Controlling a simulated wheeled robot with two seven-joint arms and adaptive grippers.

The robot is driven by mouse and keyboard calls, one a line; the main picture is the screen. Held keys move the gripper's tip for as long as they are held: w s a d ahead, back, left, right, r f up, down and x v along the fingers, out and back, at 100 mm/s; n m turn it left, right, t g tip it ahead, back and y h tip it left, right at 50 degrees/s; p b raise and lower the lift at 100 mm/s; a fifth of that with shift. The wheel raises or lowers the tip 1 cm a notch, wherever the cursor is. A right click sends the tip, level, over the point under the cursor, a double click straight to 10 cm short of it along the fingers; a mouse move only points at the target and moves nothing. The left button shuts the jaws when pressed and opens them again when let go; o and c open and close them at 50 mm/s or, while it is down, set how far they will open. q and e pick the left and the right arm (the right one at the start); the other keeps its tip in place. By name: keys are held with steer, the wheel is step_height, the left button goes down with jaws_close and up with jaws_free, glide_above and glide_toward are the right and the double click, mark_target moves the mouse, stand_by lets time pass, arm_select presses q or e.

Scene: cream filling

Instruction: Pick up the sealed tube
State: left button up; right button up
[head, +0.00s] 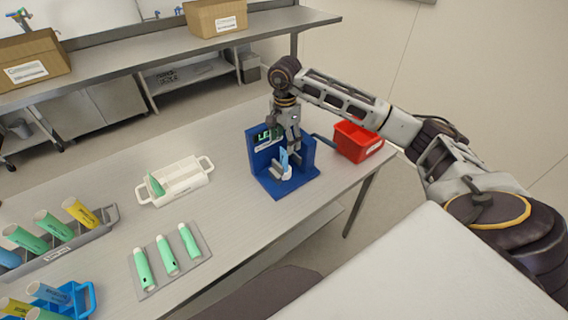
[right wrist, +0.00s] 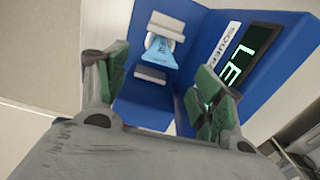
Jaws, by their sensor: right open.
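A light blue tube (head: 284,161) stands in the blue sealing machine (head: 273,187), at the machine's front centre. In the right wrist view the tube (right wrist: 160,49) sits between two pale grey clamp bars inside the blue machine (right wrist: 205,38). My right gripper (head: 290,146) reaches down over the machine, close to the tube. In the right wrist view its green-padded fingers (right wrist: 155,75) are spread apart, with the tube seen beyond the gap. My left gripper is not in view.
A red bin (head: 357,142) stands right of the machine. A white tray (head: 176,183) with a green tube is to the left. A grey mat (head: 190,264) holds several green tubes. A grey rack (head: 62,252) and a blue holder (head: 83,297) stand at far left.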

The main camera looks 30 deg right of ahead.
mark_target(284, 150)
steer(key=shift+s+a+f+p, duration=0.15)
steer(key=shift+f+p, duration=0.4)
steer(key=shift+f, duration=1.75)
steer(key=shift+c, duration=0.4)
jaws_close()
steer(key=shift+r, duration=0.2)
